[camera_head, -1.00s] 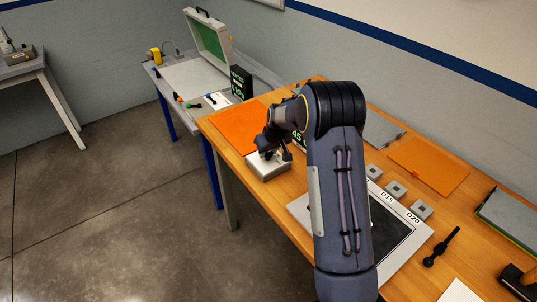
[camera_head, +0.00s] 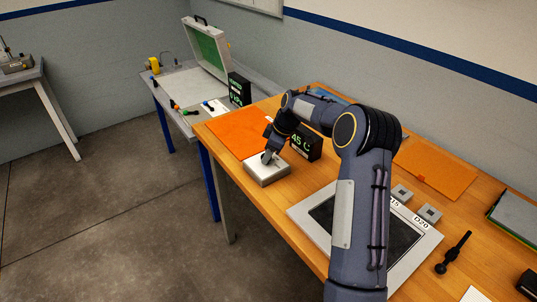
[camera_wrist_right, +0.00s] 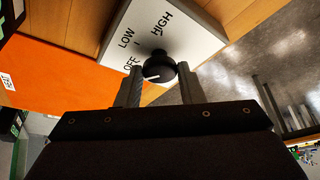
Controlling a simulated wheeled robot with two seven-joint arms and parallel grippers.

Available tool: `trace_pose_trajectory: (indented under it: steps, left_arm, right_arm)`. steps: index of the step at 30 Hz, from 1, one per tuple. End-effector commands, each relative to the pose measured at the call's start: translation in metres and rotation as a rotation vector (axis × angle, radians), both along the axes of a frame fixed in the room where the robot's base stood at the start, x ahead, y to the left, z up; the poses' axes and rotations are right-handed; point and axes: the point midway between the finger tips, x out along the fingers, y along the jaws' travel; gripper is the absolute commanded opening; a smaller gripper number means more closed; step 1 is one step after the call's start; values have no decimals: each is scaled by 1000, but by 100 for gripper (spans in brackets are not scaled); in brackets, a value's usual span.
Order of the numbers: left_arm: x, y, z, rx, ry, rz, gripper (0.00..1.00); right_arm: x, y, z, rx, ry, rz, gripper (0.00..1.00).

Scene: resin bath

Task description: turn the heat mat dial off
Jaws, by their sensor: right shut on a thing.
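The heat mat dial (camera_wrist_right: 160,68) is a round black knob with a white pointer line. It sits on a white control box (camera_head: 268,175) marked OFF, LOW and HIGH, which also fills the top of the right wrist view (camera_wrist_right: 195,38). The pointer is toward the left, on the OFF side of the markings; exact alignment is hard to tell. My right gripper (camera_head: 269,158) is down at the box, its fingers (camera_wrist_right: 160,84) shut on the dial from both sides. In the head view the gripper hides the dial. My left gripper is out of view.
An orange mat (camera_head: 237,130) lies beside the box. A black display reading 45 C (camera_head: 305,143) stands behind it. A framed dark plate (camera_head: 318,210), small grey blocks (camera_head: 429,213) and a black tool (camera_head: 453,252) lie to the right.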

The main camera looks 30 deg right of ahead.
Motion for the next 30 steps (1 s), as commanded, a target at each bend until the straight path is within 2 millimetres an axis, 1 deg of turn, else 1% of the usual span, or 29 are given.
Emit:
trace_pose_trajectory:
  steps: [9, 23, 24, 28, 30]
  left_arm:
    - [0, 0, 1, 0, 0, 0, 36]
    - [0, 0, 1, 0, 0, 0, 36]
    - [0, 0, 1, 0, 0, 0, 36]
    - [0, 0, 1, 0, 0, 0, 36]
    - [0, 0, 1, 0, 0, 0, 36]
  right_arm:
    - [1, -1, 0, 0, 1, 95, 11]
    - [1, -1, 0, -3, 0, 109, 11]
    - [1, -1, 0, -3, 0, 109, 37]
    - [1, -1, 0, -1, 0, 109, 54]
    - [1, -1, 0, -1, 0, 108, 55]
